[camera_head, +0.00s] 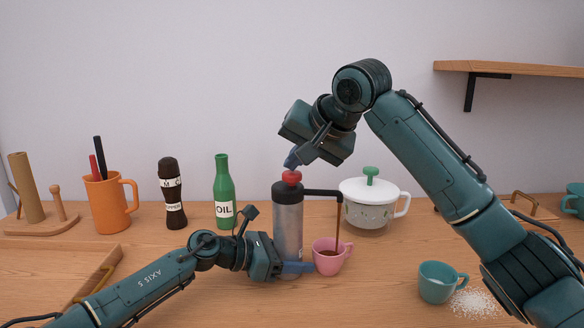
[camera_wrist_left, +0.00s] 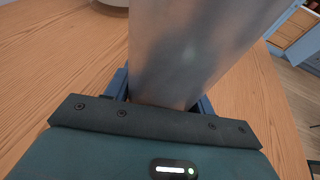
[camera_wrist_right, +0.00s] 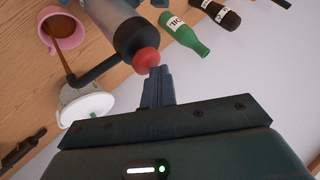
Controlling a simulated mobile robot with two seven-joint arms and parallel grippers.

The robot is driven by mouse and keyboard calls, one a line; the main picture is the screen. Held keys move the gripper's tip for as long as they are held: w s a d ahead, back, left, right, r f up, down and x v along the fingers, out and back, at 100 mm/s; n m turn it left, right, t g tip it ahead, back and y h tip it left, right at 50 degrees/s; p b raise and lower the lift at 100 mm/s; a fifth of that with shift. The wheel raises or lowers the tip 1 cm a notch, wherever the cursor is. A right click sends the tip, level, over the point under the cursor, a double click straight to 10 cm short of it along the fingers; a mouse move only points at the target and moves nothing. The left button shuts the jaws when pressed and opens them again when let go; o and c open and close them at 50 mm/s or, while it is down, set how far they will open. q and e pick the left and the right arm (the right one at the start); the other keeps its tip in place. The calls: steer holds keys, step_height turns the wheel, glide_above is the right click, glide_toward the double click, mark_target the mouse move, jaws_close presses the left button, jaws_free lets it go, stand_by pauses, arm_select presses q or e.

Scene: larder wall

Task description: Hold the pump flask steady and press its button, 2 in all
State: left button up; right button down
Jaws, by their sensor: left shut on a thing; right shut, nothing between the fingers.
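The pump flask (camera_head: 288,225) stands upright on the counter, with a silver body, a black top and a red button (camera_head: 291,177). My left gripper (camera_head: 290,268) is shut on the flask's lower body; the left wrist view shows the silver body (camera_wrist_left: 190,50) between its fingers. My right gripper (camera_head: 292,161) is shut and empty, its fingertips at the red button, seemingly touching it; the right wrist view also shows them beside the button (camera_wrist_right: 146,61). A brown stream (camera_head: 337,225) runs from the black spout into the pink cup (camera_head: 323,264).
Behind the spout stands a white lidded pot (camera_head: 368,212). A teal cup (camera_head: 437,288) and spilled white grains (camera_head: 476,303) lie to the right. An oil bottle (camera_head: 223,190), pepper mill (camera_head: 171,190) and orange jug (camera_head: 105,208) stand left. A shelf (camera_head: 520,69) juts out upper right.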

mark_target(296, 174)
steer(key=shift+f, duration=0.5)
steer(key=shift+r, duration=1.55)
steer(key=shift+r, duration=2.55)
arm_select(q)
steer(key=o, duration=0.9)
steer(key=shift+c, duration=0.2)
